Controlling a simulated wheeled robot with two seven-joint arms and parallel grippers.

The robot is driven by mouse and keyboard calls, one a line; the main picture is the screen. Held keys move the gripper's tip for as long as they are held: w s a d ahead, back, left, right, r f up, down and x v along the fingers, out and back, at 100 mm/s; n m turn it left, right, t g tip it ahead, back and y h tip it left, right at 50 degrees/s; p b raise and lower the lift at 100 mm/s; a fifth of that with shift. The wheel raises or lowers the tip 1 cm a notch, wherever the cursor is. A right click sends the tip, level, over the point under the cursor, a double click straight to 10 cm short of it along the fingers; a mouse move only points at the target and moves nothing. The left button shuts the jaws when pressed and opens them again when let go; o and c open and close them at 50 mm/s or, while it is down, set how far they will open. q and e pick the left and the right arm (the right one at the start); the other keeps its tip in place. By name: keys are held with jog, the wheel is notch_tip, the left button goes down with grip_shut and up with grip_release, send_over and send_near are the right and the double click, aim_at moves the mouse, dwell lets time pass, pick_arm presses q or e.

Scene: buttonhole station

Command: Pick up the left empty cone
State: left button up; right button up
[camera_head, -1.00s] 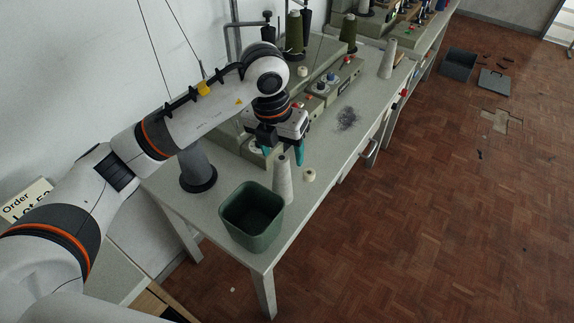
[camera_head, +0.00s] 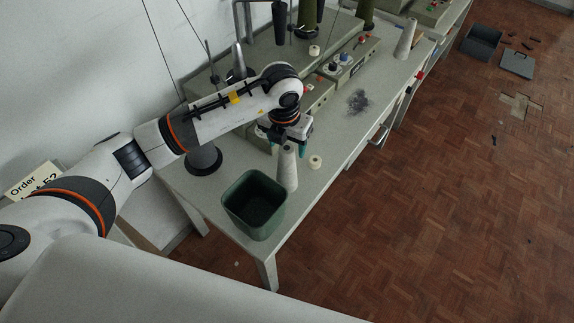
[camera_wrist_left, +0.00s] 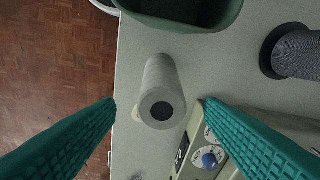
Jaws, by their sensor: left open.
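The left empty cone (camera_head: 288,169), pale grey and bare, stands upright on the table beside the green bin in the head view. In the left wrist view the cone (camera_wrist_left: 161,88) shows from above, its dark top hole facing the camera. My left gripper (camera_head: 287,148) is open at the cone's upper end, its teal fingers partly hidden by the wrist. In the left wrist view the open fingers of the left gripper (camera_wrist_left: 158,104) lie on either side of the cone's top, with gaps visible. My right gripper is not in view.
The green bin (camera_head: 227,203) stands close to the cone. A small cream spool (camera_head: 315,162) sits just right of it. A dark-based grey cone (camera_head: 204,158) stands behind the bin. Machines (camera_head: 345,62) line the back. Another pale cone (camera_head: 406,38) stands farther along the table (camera_head: 340,135).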

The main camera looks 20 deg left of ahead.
aim_at(287, 148)
pick_arm(q)
jog(key=shift+w+f, duration=0.2)
jog(key=shift+f, duration=1.3)
jog(key=shift+c, duration=0.5)
jog(key=c, duration=1.1)
jog(key=shift+c, duration=0.2)
jog(key=shift+r, duration=0.2)
